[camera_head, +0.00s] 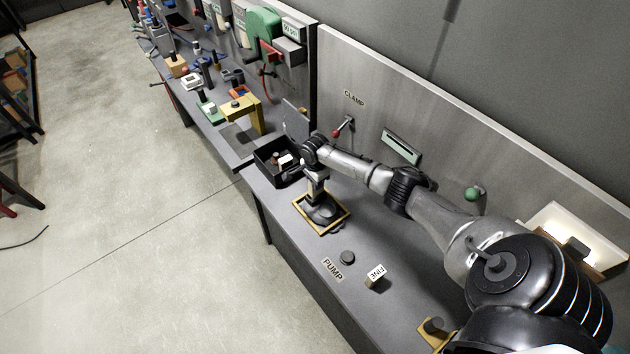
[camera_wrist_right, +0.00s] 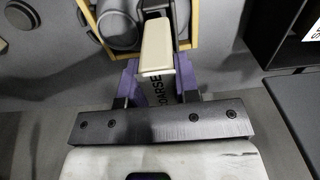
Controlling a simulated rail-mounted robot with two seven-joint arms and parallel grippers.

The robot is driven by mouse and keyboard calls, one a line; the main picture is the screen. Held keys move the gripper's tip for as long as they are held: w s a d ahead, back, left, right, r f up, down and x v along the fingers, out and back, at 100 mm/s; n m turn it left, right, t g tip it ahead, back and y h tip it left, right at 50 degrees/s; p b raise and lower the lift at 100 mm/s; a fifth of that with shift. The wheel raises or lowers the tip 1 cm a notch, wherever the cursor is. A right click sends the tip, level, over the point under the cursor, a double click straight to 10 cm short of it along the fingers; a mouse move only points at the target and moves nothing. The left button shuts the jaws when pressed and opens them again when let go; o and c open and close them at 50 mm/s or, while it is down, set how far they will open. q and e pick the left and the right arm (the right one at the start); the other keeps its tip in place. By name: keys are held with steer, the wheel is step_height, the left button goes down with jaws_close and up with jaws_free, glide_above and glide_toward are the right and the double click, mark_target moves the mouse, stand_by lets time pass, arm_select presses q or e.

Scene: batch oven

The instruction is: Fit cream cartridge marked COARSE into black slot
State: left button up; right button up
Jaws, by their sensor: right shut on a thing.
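My right gripper (camera_head: 319,192) reaches over a yellow-framed tray (camera_head: 334,226) on the grey bench. In the right wrist view its purple fingers (camera_wrist_right: 158,80) are shut on a cream cartridge (camera_wrist_right: 157,46) with COARSE printed on its side. The cartridge is hard to make out in the head view. The yellow frame (camera_wrist_right: 194,22) and rounded grey parts show behind it in the wrist view. A pale panel with a dark slit (camera_head: 402,146) is on the back wall; I cannot tell whether this is the black slot. My left gripper is not in view.
A black bin (camera_head: 262,153) with small pieces stands left of the gripper. A cream block marked FINE (camera_head: 376,276) and a dark round knob (camera_head: 347,258) by the PUMP label are at the front. A red-knobbed lever (camera_head: 337,133) and green knob (camera_head: 472,194) project from the wall.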

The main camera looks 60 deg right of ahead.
steer(key=shift+f+b, duration=0.4)
steer(key=shift+f, duration=0.35)
steer(key=shift+f+b, duration=0.45)
steer(key=shift+f, duration=0.35)
steer(key=shift+f+b, duration=0.35)
steer(key=shift+f, duration=0.25)
steer(key=o, duration=1)
step_height(320, 180, up, 12)
steer(key=shift+r, duration=0.9)
